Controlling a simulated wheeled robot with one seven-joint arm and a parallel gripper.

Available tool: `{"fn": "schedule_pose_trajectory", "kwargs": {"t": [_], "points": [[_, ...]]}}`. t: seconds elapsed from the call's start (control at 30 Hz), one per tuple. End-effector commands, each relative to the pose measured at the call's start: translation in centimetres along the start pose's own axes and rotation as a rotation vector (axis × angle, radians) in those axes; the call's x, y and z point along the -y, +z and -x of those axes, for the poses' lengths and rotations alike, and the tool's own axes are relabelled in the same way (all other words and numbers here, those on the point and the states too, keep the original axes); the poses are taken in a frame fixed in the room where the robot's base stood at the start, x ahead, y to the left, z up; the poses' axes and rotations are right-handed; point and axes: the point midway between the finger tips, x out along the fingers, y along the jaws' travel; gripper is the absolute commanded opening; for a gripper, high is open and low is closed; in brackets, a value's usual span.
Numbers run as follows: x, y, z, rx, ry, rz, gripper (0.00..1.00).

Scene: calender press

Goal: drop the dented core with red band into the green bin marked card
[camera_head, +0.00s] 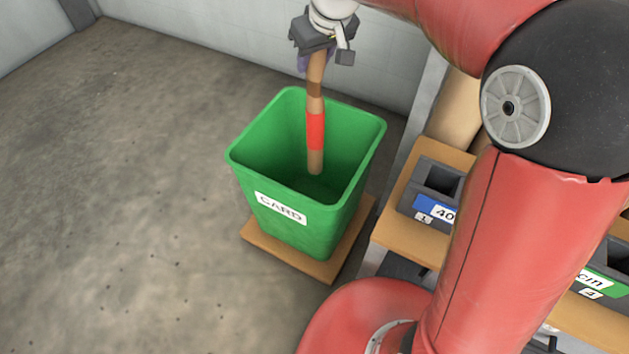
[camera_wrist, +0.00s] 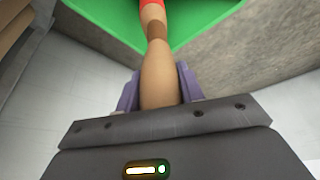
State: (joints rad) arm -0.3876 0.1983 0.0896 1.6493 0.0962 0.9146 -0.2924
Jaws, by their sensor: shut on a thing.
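The dented core (camera_head: 315,98) is a brown tube with a red band (camera_head: 316,132) around it. It hangs nearly upright from my gripper (camera_head: 313,58), which is shut on its upper end. The green bin (camera_head: 249,173) carries a white label reading CARD on its front. In the head view the core's lower end appears within the bin's mouth. In the wrist view the core (camera_wrist: 158,75) runs away from between the purple fingers, with a darker narrow part. The green of the bin (camera_wrist: 205,20) lies beyond it. I cannot tell how deep the lower end is.
The bin stands on a brown board (camera_head: 330,268) on the concrete floor (camera_head: 130,180). To the right is a wooden shelf (camera_head: 408,238) with grey labelled holders (camera_head: 432,188). A pale wall (camera_head: 230,40) is behind. The floor at left is clear.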

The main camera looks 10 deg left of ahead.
Motion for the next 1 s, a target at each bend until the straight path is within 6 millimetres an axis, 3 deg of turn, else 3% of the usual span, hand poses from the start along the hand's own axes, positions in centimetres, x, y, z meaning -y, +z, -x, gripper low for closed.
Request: {"fn": "schedule_pose_trajectory", "kwargs": {"t": [0.43, 0.8, 0.83, 1.0], "points": [[0.0, 1.9, -4.7, 0.000, 0.000, -0.002, 0.01], [0.0, 2.1, -5.0, 0.000, 0.000, -0.002, 0.01], [0.0, 2.1, -5.0, 0.000, 0.000, -0.002, 0.40], [0.0, 2.1, -5.1, 0.000, 0.000, -0.002, 0.63]]}}
